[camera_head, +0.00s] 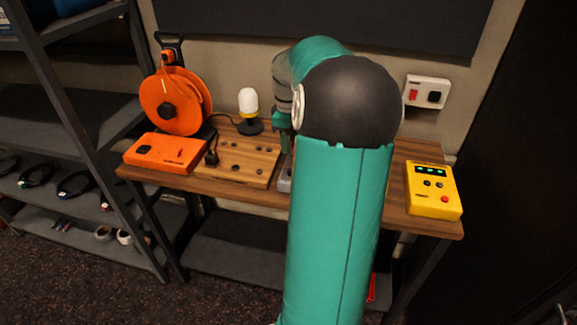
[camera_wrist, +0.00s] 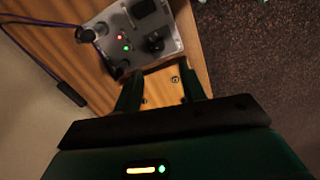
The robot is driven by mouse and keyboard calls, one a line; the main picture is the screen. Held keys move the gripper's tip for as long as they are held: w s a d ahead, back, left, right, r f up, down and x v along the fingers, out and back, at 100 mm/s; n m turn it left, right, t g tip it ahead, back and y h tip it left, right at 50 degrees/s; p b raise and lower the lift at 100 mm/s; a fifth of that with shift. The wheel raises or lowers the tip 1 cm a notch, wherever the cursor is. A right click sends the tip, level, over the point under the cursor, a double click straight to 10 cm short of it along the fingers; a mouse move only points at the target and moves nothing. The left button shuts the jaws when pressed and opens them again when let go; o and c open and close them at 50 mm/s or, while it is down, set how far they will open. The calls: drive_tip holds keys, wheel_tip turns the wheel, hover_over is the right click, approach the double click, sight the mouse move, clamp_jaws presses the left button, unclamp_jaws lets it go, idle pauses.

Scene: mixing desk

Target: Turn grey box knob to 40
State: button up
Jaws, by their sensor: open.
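The grey box (camera_wrist: 172,50) lies on the wooden desk in the wrist view, just beyond my fingertips. It carries a black knob (camera_wrist: 155,42), other dark fittings, and small red and green lights. The knob's scale and setting are too small to read. My gripper (camera_wrist: 161,88) is open and empty, its two fingers apart over the wood short of the box. In the head view my arm hides most of the box; only a grey sliver (camera_head: 284,185) shows beside it.
A purple cable (camera_wrist: 72,94) lies left of the box. On the desk (camera_head: 400,205) are an orange box (camera_head: 150,152), a cable reel (camera_head: 168,100), a wooden panel (camera_head: 215,175), a white-topped lamp (camera_head: 249,101) and a yellow box (camera_head: 425,203). A shelf rack stands left.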

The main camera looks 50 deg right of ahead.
sight(290, 170)
drive_tip(key=f, duration=1)
drive_tip(key=shift+d+f, duration=0.2)
clamp_jaws()
